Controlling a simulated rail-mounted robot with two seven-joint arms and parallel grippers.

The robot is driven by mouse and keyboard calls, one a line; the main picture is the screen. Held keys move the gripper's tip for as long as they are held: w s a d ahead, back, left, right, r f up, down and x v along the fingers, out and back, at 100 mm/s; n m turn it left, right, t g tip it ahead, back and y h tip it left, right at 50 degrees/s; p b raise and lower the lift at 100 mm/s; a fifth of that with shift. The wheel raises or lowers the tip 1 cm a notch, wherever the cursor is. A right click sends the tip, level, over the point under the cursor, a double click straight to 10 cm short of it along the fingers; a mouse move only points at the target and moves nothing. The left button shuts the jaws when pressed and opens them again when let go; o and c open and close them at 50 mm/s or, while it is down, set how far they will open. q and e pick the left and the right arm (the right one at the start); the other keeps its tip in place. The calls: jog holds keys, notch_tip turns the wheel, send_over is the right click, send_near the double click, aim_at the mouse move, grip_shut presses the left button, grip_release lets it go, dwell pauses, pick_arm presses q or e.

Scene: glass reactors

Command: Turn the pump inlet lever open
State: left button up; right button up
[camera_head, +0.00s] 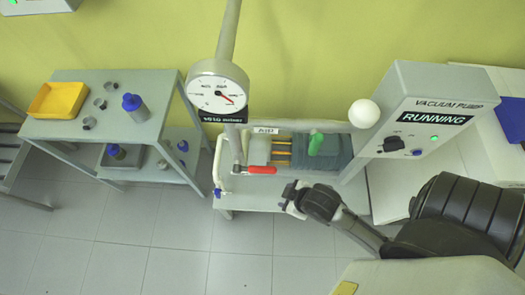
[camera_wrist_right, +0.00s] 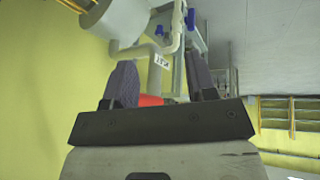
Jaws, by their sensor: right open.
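The pump inlet lever (camera_head: 262,170) has a red handle that points right from the foot of the vertical pipe (camera_head: 236,148). My right gripper (camera_head: 290,200) is below and to the right of the handle's end, apart from it in the head view. In the right wrist view my open right gripper (camera_wrist_right: 160,82) has its two dark fingers spread. The red handle (camera_wrist_right: 150,100) shows between them, partly hidden by the gripper body; I cannot tell whether they touch. My left gripper is not in view.
A pressure gauge (camera_head: 219,95) sits on the pipe above the lever. The vacuum pump box (camera_head: 425,115) reads RUNNING, with a white ball (camera_head: 364,113) beside it. A side table (camera_head: 85,128) holds a yellow tray (camera_head: 58,101) and a blue-capped bottle (camera_head: 135,106).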

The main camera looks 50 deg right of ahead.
aim_at(263, 170)
jog(key=w+d+f+n+t+h+b, duration=0.1)
jog(key=w+d+f+n+t+b, duration=0.55)
jog(key=w+n+t+b, duration=0.4)
jog(key=s+a+f+n+t+y+b, duration=0.1)
jog(key=s+n+t+y+b, duration=0.5)
jog(key=n, duration=0.6)
jog(key=s+f+n+t+y+b, duration=0.1)
jog(key=s+n+t+y+b, duration=0.15)
jog(key=n+y, duration=0.75)
jog(key=w+a+r, duration=0.1)
jog(key=w+r, duration=0.1)
jog(key=w+a+r+n+h+b, duration=0.1)
jog(key=w+r, duration=0.2)
jog(key=w+a+r+n+g+h, duration=0.1)
jog(key=w+a+r, duration=0.1)
jog(key=w+r, duration=0.1)
jog(key=shift+n+b, duration=0.25)
jog(key=shift+b, duration=0.15)
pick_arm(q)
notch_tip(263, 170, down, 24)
pick_arm(e)
jog(key=shift+x, duration=1.05)
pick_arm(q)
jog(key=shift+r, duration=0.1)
pick_arm(e)
jog(key=shift+c, duration=0.3)
